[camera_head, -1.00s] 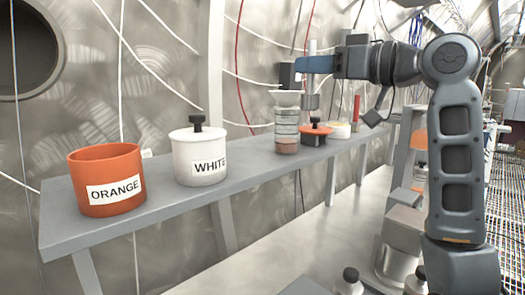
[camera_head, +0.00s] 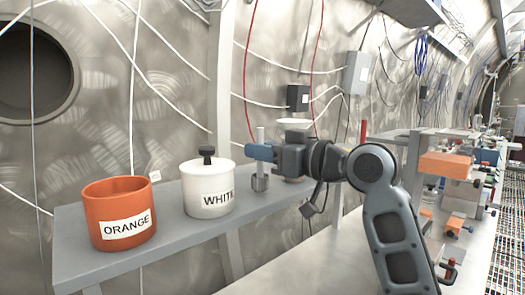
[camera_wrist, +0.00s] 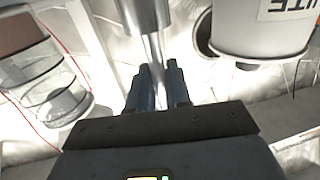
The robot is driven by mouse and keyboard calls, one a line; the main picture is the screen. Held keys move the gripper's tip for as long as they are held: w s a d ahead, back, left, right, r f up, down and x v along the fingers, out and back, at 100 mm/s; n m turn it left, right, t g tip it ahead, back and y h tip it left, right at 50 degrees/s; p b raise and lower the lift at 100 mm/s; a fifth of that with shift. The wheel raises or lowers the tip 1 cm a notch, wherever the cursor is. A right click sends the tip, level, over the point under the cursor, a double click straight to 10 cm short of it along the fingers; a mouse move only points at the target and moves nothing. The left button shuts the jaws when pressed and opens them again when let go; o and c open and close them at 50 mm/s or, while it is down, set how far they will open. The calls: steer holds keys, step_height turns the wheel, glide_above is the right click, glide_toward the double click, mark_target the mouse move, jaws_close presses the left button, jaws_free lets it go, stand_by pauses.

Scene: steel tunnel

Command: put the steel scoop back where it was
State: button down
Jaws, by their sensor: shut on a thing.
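The steel scoop (camera_head: 260,184) hangs upright, its cup low and its handle rising above my fingers. My gripper (camera_head: 258,152) is shut on the scoop's handle. In the wrist view my gripper (camera_wrist: 157,88) has its two fingers on either side of the steel shaft, and the scoop (camera_wrist: 147,14) extends to the top edge. The scoop is just right of the white lidded pot (camera_head: 208,190) and over or on the grey shelf (camera_head: 180,228); I cannot tell whether it touches. The wrist view shows the white pot (camera_wrist: 258,35) at upper right, apart from the scoop.
An orange pot (camera_head: 120,215) stands at the shelf's left end. A clear ringed jar (camera_wrist: 42,80) is left of the scoop in the wrist view, mostly hidden behind my arm in the head view. A bench with frames and an orange block (camera_head: 446,165) lies right.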

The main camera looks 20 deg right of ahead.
steer(key=shift+f, duration=0.25)
steer(key=shift+f, duration=0.1)
steer(key=shift+f, duration=0.1)
steer(key=c, duration=1.1)
jaws_free()
steer(key=shift+o, duration=0.2)
steer(key=shift+r, duration=0.2)
steer(key=b+v, duration=0.2)
steer(key=v, duration=1)
